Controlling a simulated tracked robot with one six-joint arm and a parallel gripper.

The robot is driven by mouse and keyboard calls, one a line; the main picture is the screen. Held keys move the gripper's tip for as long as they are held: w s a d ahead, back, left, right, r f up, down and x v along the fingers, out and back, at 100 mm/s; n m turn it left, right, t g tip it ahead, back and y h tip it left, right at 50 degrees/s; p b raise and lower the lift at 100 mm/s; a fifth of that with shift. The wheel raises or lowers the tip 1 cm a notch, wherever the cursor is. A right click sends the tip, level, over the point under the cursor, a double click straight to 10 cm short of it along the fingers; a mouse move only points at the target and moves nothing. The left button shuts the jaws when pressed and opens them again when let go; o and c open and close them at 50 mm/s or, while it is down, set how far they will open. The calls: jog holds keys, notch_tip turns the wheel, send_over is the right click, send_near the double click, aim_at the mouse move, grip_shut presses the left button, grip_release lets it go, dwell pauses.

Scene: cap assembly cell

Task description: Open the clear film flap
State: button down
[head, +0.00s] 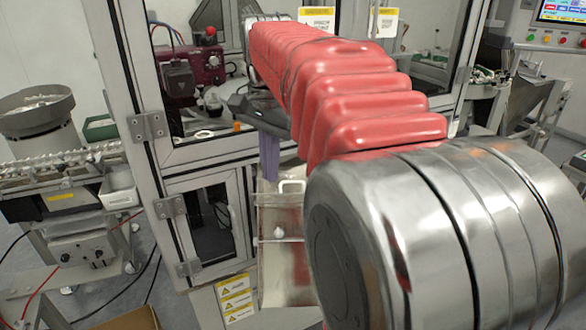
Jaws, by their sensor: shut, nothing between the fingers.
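The clear film flap (272,262) seems to be the pale, see-through sheet low on the machine front, right of the small framed door. A white handle (291,186) sits at its top and a white knob (279,233) on its face. Its right part is hidden behind my arm. My gripper (269,176) points down in front of the machine, its purple fingers close together, shut and empty. The fingertips are just above the sheet in the picture, near the handle. I cannot tell whether they touch it.
The machine's metal frame (130,75) and small lower door (208,222) stand left of my gripper. A bowl feeder (36,112) is at far left. A control panel (560,14) is at top right. Cables and a cardboard box (130,319) lie on the floor.

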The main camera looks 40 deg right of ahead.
jog(key=s+a+f+n+t, duration=0.2)
jog(key=s+a+f+n, duration=0.4)
jog(key=a+n, duration=0.1)
jog(key=s+a+f+n+t, duration=0.2)
jog(key=s+a+f+n, duration=0.5)
jog(key=a, duration=0.3)
jog(key=shift+s+a+n+t, duration=0.25)
jog(key=shift+n+t, duration=0.05)
jog(key=shift+n, duration=0.3)
jog(key=shift+s, duration=0.15)
